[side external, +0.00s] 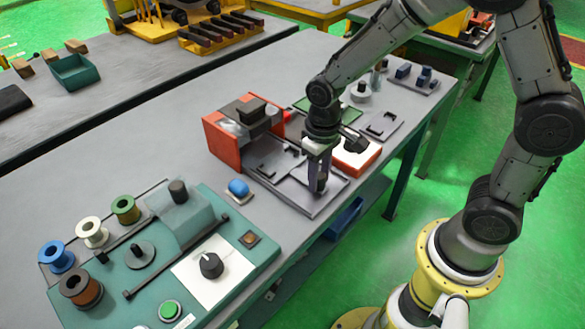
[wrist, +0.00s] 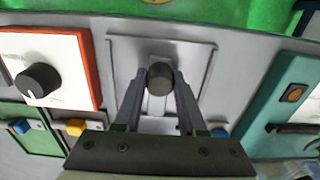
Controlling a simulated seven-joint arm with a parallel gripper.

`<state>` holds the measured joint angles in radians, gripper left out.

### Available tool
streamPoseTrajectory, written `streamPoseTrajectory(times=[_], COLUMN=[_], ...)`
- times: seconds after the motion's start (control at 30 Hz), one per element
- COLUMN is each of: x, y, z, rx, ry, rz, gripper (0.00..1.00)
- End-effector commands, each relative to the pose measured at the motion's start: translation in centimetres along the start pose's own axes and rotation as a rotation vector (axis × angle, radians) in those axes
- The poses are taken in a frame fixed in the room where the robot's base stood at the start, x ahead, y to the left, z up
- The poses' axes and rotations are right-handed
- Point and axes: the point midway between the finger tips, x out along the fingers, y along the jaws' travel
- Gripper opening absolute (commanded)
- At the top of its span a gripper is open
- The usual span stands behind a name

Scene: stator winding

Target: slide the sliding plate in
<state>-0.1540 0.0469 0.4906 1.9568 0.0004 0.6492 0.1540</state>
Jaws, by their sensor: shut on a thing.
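The sliding plate (side external: 275,163) is a flat grey plate lying in a grey tray-like base (side external: 309,212) that extends from the front of an orange-red machine (side external: 221,146) with a dark block on top. A dark round knob (side external: 320,184) stands near the plate's outer end, away from the machine. My gripper (side external: 319,178) points down over that end and is shut on the knob. In the wrist view, the two fingers (wrist: 160,88) sit either side of the knob (wrist: 160,74), with the pale plate and base (wrist: 201,62) beneath. My fingers hide part of the plate.
A red-edged white box with a black dial (side external: 358,155) stands close to the right of the base. A small blue-topped switch (side external: 239,188) and the teal winding unit (side external: 150,240) with wire spools lie to the left. The bench edge runs close in front of the base.

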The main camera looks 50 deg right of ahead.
Motion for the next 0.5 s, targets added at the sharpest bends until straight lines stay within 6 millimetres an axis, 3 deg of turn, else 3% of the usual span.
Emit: streamPoseTrajectory(times=[0.5], x=[-0.1], y=[0.0], z=[-2.6], rx=[0.000], ry=[0.006], rz=[0.000], gripper=[0.09])
